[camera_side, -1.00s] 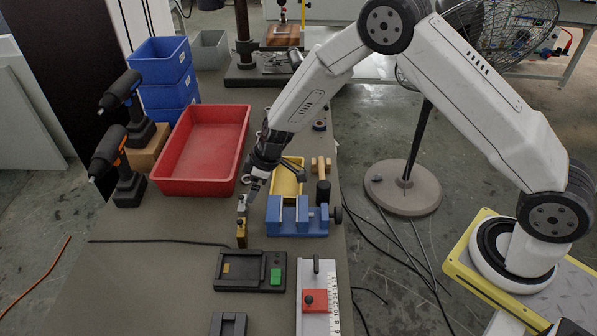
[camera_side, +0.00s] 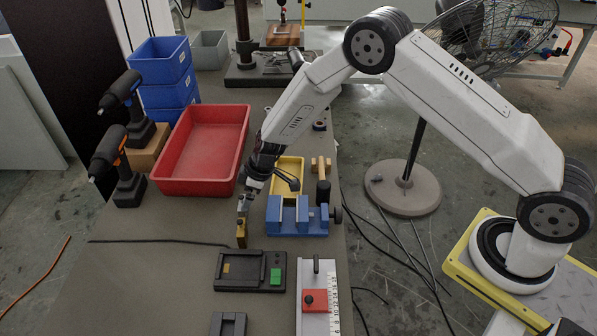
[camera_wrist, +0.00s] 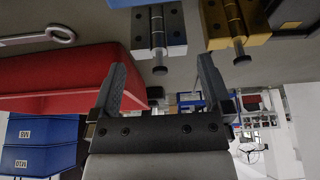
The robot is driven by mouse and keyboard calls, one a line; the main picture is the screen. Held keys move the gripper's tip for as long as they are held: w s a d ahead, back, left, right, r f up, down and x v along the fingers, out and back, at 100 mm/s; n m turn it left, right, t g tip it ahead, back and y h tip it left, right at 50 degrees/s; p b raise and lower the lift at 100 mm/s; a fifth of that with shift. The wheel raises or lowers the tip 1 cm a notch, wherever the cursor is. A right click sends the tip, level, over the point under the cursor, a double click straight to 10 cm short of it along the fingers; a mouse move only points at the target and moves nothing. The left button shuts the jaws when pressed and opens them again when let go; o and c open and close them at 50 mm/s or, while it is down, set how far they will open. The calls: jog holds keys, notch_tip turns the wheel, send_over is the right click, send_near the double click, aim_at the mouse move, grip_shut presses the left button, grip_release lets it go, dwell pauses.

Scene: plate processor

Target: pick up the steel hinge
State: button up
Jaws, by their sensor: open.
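The steel hinge (camera_wrist: 158,28) is a silver-grey hinge with a pin, at the top middle of the wrist view. My gripper (camera_wrist: 162,66) is open, its two dark fingers spread and nothing between them; the hinge appears ahead of the fingertips, between their lines. A brass hinge (camera_wrist: 234,20) stands beside it on the right. In the side view my gripper (camera_side: 246,192) is low over the bench, close to the steel hinge (camera_side: 241,208), which it partly hides. The brass hinge (camera_side: 241,236) shows just nearer the camera. I cannot tell whether the fingers touch the steel hinge.
A red tray (camera_side: 158,187) lies left of my gripper. A black fixture (camera_side: 250,284) with a green block is in front. A wrench (camera_wrist: 40,36) lies at upper left in the wrist view.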

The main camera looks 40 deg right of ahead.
jog(key=shift+f, duration=0.1)
jog(key=shift+x, duration=2.45)
jog(key=shift+w, duration=0.1)
jog(key=c, duration=1.2)
